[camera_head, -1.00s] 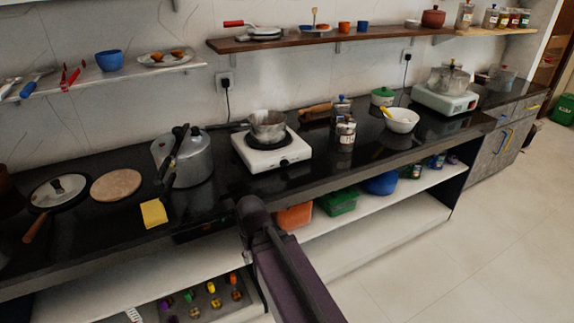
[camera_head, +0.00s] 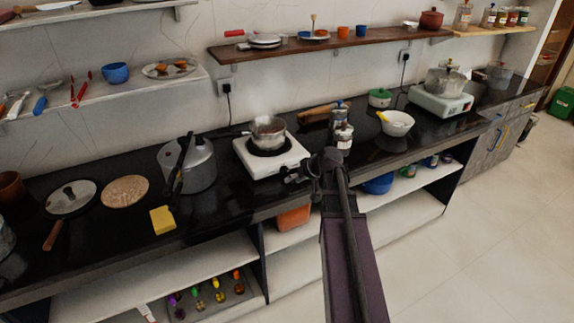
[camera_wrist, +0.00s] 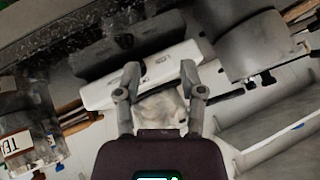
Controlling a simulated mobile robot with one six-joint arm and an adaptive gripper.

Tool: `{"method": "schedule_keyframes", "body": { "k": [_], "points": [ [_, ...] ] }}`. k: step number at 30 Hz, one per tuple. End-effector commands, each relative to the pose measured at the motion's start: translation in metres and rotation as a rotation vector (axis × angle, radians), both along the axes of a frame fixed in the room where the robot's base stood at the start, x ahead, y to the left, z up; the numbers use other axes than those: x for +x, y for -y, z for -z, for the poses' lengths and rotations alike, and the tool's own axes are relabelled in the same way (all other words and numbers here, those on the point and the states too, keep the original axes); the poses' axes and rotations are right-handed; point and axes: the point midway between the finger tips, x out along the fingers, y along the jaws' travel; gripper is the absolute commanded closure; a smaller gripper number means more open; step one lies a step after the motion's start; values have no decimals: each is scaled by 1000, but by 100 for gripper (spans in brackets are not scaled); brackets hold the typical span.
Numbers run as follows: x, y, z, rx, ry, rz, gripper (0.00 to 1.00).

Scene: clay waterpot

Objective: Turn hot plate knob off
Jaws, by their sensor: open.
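The white hot plate (camera_head: 250,158) stands on the black counter in the head view, with a steel pot (camera_head: 268,128) on its dark burner and haze above the pot. My gripper (camera_head: 290,175) is at the hot plate's front right edge; its fingers are small there. In the wrist view my gripper (camera_wrist: 160,70) is open, its two fingers spread in front of the white body of the hot plate (camera_wrist: 100,92). A small dark spot between the fingers may be the knob, but I cannot tell its setting or whether a finger touches it. In the head view the knob is not distinguishable.
A pressure cooker (camera_head: 197,165) stands left of the hot plate, and jars (camera_head: 342,135) stand to its right. A white bowl (camera_head: 398,125) and a second hot plate (camera_head: 435,99) are farther right. The lower shelf (camera_head: 400,182) is below the counter edge.

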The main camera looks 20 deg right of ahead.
Motion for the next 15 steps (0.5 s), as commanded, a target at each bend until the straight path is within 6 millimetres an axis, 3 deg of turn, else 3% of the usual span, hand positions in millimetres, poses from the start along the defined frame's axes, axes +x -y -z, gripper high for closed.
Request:
{"method": "schedule_keyframes", "body": {
  "k": [1,6,15],
  "points": [
    [5,17,-13,5,30,18,49],
    [12,50,-32,15,109,52,49],
    [14,64,-38,17,144,68,49]
  ]
}}
